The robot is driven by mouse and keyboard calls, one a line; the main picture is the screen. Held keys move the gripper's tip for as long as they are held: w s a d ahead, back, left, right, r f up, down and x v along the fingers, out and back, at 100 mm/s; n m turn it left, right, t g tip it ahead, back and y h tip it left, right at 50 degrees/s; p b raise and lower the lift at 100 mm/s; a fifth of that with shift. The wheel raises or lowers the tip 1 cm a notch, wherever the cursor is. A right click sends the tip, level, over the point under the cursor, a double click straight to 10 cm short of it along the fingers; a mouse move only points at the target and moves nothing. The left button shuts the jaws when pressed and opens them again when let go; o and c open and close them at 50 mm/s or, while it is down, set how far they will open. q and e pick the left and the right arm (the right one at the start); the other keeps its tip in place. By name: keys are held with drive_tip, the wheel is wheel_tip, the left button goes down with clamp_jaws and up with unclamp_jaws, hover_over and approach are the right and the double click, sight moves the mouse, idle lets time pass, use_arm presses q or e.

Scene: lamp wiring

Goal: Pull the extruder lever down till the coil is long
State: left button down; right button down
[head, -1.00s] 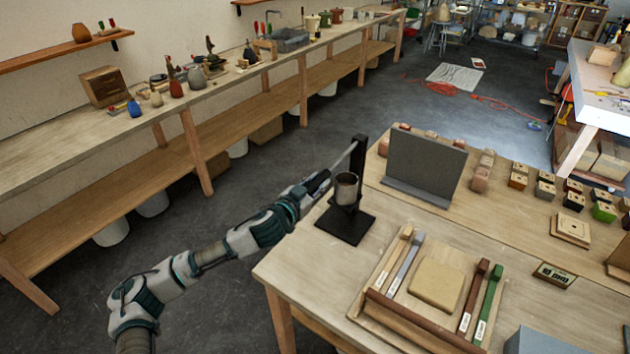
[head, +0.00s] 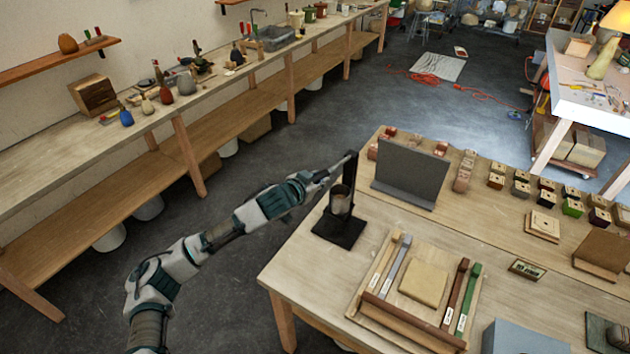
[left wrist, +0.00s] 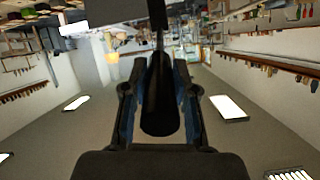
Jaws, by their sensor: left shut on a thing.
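The black extruder (head: 339,230) stands on the near left corner of the wooden table, with a grey barrel (head: 341,200) on its upright post. Its lever (head: 343,163) slopes down to the left from near the post top. My left gripper (head: 323,176) is at the lever's outer end, left of the barrel. In the left wrist view, my left gripper (left wrist: 160,95) is shut around the lever's dark handle (left wrist: 160,112), one finger on each side. I cannot make out a clay coil below the barrel. My right gripper is out of view.
A grey upright panel (head: 411,172) stands right of the extruder. A wooden tray (head: 412,332) with a clay slab (head: 423,283) and labelled sticks lies in front. Several small blocks line the table's back. Open floor (head: 240,215) separates this table from the long bench at left.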

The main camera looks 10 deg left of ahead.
use_arm(q)
drive_tip(key=shift+g+y, duration=0.4)
drive_tip(key=shift+g, duration=0.4)
drive_tip(key=r, duration=0.1)
drive_tip(key=w+r, duration=0.1)
drive_tip(key=r, duration=0.2)
drive_tip(key=shift+w+d+r, duration=0.15)
drive_tip(key=shift+w+d, duration=0.1)
drive_tip(key=shift+d, duration=0.05)
drive_tip(key=shift+w+d+r+g, duration=0.1)
drive_tip(key=shift+w+r+g, duration=0.2)
drive_tip(key=shift+r, duration=0.2)
drive_tip(key=shift+w+d+r+g, duration=0.1)
drive_tip(key=shift+w+r+g, duration=0.2)
drive_tip(key=shift+r, duration=0.2)
drive_tip(key=c, duration=0.9)
unclamp_jaws()
drive_tip(key=shift+f, duration=0.1)
drive_tip(key=v, duration=1.2)
drive_tip(key=shift+w, duration=0.1)
